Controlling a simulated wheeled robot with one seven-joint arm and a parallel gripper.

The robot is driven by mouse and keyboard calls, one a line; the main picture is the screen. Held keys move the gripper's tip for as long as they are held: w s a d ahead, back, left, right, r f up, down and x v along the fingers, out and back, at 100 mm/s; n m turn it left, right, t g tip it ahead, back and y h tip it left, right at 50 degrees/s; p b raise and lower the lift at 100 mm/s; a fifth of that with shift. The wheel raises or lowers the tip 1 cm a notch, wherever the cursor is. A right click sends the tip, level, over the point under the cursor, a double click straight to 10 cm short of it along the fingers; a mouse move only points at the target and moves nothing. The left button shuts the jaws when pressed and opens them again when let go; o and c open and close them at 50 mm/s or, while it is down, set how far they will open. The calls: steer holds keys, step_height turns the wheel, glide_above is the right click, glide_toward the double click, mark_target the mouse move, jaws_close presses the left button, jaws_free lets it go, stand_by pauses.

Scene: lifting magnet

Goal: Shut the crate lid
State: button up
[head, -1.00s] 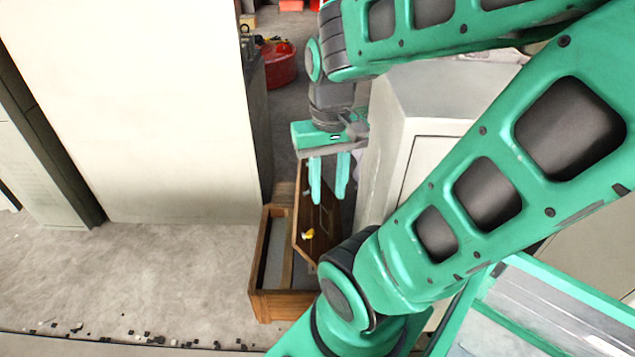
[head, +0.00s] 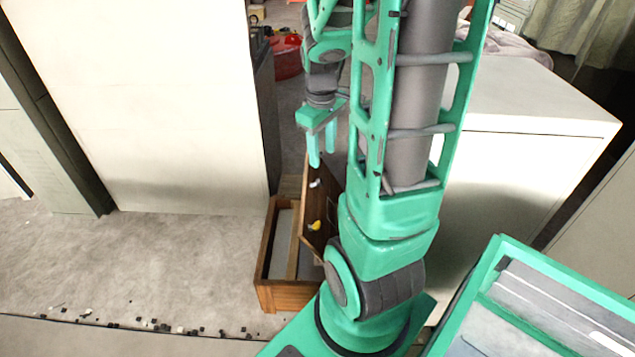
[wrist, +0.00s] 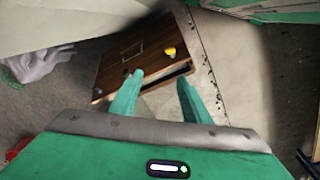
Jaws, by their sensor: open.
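The wooden crate (head: 287,296) stands on the floor in the middle of the head view, between the white panel and my arm. Its lid (head: 318,205) is raised, standing steeply tilted on the crate's right side, with a small yellow thing on it. The crate's inside shows to the left of the lid. In the wrist view the lid (wrist: 143,62) is a brown board beyond my fingers. My gripper (head: 322,150) is open and empty, pointing down above the lid's upper end. It also shows in the wrist view (wrist: 160,85). My arm hides the crate's right side.
A tall white panel (head: 130,110) stands left of the crate. A white cabinet (head: 510,150) stands to the right behind my arm. A red round object (head: 287,60) lies at the back. The floor at the front left is open, with small dark bits scattered along it.

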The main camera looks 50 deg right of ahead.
steer(key=w+d+f+n, duration=0.4)
steer(key=w+d+f, duration=0.2)
steer(key=f, duration=0.1)
steer(key=n+t, duration=0.1)
steer(key=n, duration=0.4)
glide_toward(321, 181)
steer(key=shift+h, duration=0.3)
steer(key=shift+a+x, duration=0.2)
steer(key=shift+x, duration=2)
steer(key=shift+a+x, duration=0.15)
steer(key=shift+x, duration=2.05)
